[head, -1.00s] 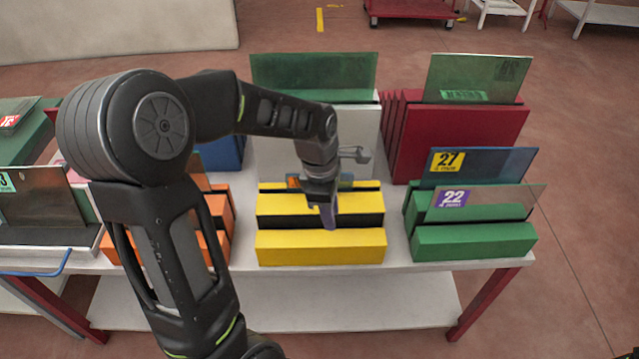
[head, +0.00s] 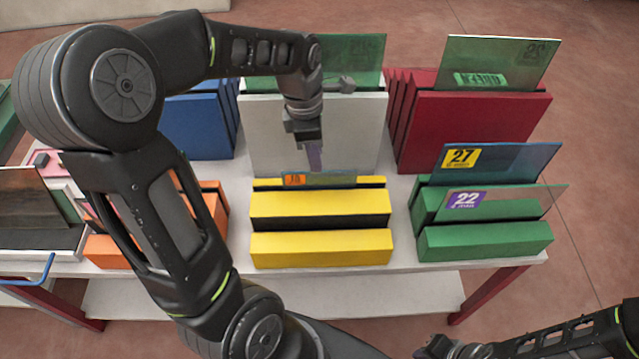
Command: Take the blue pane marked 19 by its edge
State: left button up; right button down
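A low blue pane (head: 340,179) with an orange label stands in the back slot of the yellow rack (head: 320,205). Only its upper strip shows; the label's number is small and looks like 19 or 10. My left gripper (head: 314,157) points down just above the pane's top edge, right of the label. Its fingers line up one behind the other, so I cannot tell their opening or whether they touch the pane. Part of my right arm shows at the bottom right, its gripper end (head: 438,347) dark and cut off by the frame.
A white rack (head: 265,130) with a green pane (head: 355,50) stands right behind. The green rack (head: 485,240) at right holds panes marked 27 (head: 510,160) and 22 (head: 515,203). A red rack (head: 470,130) and a blue rack (head: 197,125) stand at the back.

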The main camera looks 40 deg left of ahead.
aim_at(320, 175)
pick_arm(q)
jog(key=shift+w+d+f, duration=0.1)
jog(key=shift+f, duration=1.1)
jog(key=shift+f, duration=0.15)
jog(key=f, duration=0.3)
jog(key=f+p, duration=0.1)
jog(key=f, duration=0.1)
jog(key=shift+w+d, duration=0.25)
jog(key=shift+c, duration=0.6)
grip_shut()
jog(key=shift+r, duration=0.1)
